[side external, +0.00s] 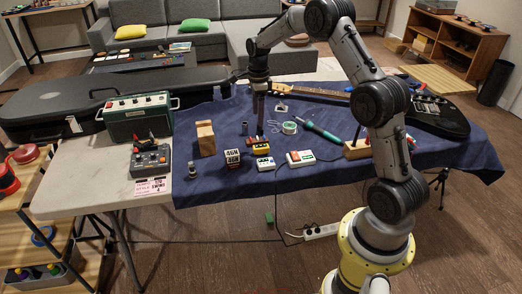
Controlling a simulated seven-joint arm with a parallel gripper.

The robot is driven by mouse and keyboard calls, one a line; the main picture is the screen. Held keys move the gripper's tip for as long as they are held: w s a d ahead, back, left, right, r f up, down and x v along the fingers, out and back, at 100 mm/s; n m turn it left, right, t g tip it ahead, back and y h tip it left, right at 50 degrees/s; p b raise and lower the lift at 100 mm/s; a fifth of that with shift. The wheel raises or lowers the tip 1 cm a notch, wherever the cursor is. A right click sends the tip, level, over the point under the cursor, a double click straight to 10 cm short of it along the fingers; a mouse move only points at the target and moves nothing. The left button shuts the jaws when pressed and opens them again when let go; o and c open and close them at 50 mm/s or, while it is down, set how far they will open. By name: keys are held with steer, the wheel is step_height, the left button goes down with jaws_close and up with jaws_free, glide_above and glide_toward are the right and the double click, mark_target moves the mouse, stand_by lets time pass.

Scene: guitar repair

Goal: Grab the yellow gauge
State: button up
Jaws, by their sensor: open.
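My gripper (259,136) points down over the middle of the blue cloth, its fingers open. Just below the fingertips is a small yellow item (261,149), partly hidden by the fingers; I cannot tell surely that it is the yellow gauge, nor whether the fingers touch it. A yellow and white box (265,163) sits directly in front of it.
A guitar (437,115) lies at the right.

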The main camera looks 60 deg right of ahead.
mark_target(261, 146)
steer(key=f, duration=1.5)
steer(key=shift+s+d, duration=0.3)
steer(key=shift+d, duration=0.1)
steer(key=shift+r, duration=0.1)
jaws_close()
